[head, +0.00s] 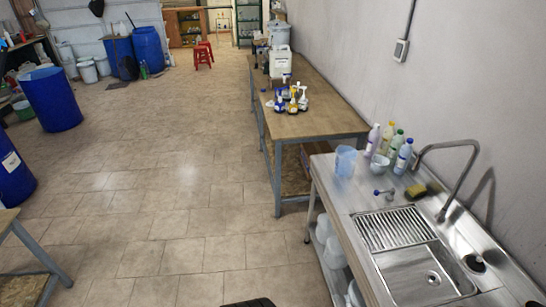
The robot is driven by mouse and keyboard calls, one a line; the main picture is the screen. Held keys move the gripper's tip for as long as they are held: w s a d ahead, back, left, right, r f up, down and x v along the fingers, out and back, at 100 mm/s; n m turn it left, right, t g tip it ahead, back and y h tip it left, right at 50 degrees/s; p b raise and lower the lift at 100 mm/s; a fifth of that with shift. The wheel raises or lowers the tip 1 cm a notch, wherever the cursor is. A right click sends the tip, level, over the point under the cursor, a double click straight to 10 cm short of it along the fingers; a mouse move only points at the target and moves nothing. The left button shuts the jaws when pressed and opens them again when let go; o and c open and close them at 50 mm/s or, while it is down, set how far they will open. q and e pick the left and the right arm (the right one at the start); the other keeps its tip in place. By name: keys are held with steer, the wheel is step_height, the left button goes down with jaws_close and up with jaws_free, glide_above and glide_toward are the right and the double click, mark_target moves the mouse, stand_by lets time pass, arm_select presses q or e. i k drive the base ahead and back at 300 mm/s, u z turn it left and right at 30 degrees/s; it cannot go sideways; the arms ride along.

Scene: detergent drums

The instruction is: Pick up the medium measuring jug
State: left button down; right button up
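A pale blue, see-through jug (345,161) stands upright at the far left corner of the steel sink counter (350,196). It looks like a measuring jug. No second jug is clear in this view, so I cannot tell from comparison whether it is the medium one. A small white bowl (380,163) sits just right of it, and several bottles (388,138) stand behind. Neither of my grippers is in view.
A sponge (416,191), a tap (468,170) and the sink basin (425,275) are on the counter. A wooden table (306,122) with bottles and canisters stands beyond. Blue drums (52,100) stand at the left. The tiled floor (180,190) between is clear.

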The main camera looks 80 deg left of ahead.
mark_target(345, 165)
steer(key=u, duration=1.9)
